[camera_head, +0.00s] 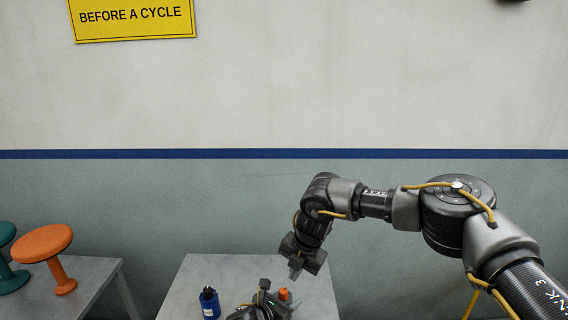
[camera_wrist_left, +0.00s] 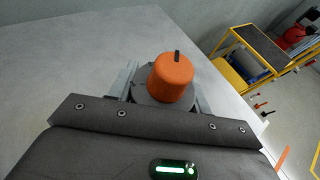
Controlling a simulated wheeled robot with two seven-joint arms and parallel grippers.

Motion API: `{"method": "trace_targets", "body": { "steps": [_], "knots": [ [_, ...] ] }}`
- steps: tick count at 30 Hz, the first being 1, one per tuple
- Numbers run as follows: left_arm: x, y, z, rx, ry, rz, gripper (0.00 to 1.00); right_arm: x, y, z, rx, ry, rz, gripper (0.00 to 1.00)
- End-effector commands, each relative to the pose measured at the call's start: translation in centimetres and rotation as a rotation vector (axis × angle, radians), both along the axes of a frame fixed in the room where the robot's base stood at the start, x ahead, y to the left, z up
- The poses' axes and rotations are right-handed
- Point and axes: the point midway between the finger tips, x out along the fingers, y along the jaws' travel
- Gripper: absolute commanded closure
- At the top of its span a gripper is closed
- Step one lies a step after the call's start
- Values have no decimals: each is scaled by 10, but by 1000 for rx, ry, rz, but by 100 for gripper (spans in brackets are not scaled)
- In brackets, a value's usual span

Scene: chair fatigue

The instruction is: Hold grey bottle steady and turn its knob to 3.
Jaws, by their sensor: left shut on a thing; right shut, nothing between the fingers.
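The grey bottle (camera_wrist_left: 141,97) stands on the table with an orange knob (camera_wrist_left: 172,76) on top, which carries a small dark pointer mark. In the head view the knob (camera_head: 283,293) shows just beyond my left gripper, and the bottle's body is mostly hidden. My left gripper (camera_head: 275,298) is low at the table and shut on the bottle, with one finger on each side in the left wrist view (camera_wrist_left: 160,98). My right gripper (camera_head: 295,272) is shut and empty, pointing down above and close to the knob. I cannot read any numbers.
A blue bottle (camera_head: 209,303) with a black top stands on the grey table (camera_head: 215,270), left of my left gripper. A second table (camera_head: 95,280) at the left holds an orange stool (camera_head: 42,243) and a teal one (camera_head: 8,275). A yellow cart (camera_wrist_left: 262,48) stands beyond the table.

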Motion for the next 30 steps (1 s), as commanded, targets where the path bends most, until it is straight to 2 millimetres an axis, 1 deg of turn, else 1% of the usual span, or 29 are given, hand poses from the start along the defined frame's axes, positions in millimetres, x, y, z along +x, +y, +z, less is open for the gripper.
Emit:
{"method": "trace_targets", "body": {
  "steps": [5, 8, 21, 25, 30],
  "knots": [
    [0, 1, 0, 1, 0, 2, 89, 1, -1, -1, 0, 2, 0, 100],
    [0, 0, 0, 0, 0, 1, 89, 1, -1, -6, 0, 2, 0, 100],
    [0, 0, 0, 0, 0, 1, 89, 1, -1, -57, 0, 3, -2, 100],
    [0, 0, 0, 0, 0, 1, 89, 1, -1, -65, 0, 2, 0, 100],
    [0, 0, 0, 0, 0, 1, 89, 1, -1, -69, 0, 1, 0, 100]
  ]
}}
